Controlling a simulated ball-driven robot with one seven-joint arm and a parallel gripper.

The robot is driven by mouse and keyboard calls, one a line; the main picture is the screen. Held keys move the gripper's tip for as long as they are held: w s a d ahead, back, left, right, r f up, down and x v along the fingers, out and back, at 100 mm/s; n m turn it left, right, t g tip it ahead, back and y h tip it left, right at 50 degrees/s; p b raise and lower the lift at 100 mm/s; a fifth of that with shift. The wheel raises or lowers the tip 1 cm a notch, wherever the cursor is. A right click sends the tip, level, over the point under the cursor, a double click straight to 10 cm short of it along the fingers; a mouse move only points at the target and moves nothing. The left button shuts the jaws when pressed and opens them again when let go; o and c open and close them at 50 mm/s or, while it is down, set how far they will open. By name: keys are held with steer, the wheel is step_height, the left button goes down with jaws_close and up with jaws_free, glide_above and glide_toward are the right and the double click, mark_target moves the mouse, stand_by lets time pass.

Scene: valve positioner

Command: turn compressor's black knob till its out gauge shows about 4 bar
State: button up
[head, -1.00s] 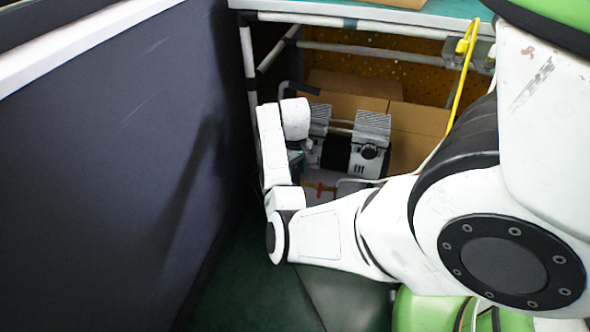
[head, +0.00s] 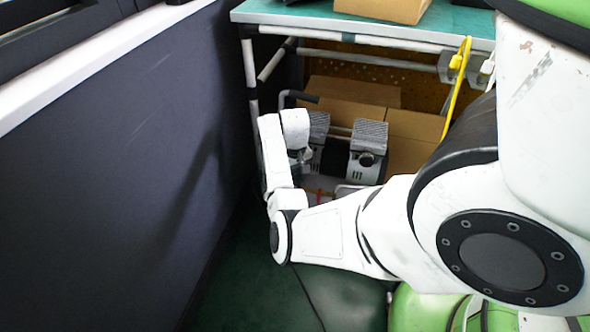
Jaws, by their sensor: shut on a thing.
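The compressor (head: 364,166) stands under the workbench, with two grey ribbed motor heads and a pale tank low down, partly hidden behind my arm. My gripper (head: 301,157) is only partly in view, a small grey piece just below the white wrist, at the compressor's left side. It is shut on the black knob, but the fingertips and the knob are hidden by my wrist. The out gauge cannot be seen, so no reading can be told. A small red part (head: 318,192) shows low on the compressor.
Cardboard boxes (head: 345,92) stand behind the compressor under the workbench (head: 300,14). A white bench leg (head: 250,70) and a dark wall (head: 110,170) are close on the left. A yellow cable (head: 457,90) hangs at the right.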

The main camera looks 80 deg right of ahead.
steer(key=shift+m+p, duration=1.5)
steer(key=shift+m, duration=0.2)
steer(key=o, duration=0.8)
step_height(320, 180, up, 11)
steer(key=p, duration=0.5)
steer(key=shift+f, duration=0.15)
steer(key=shift+a, duration=0.1)
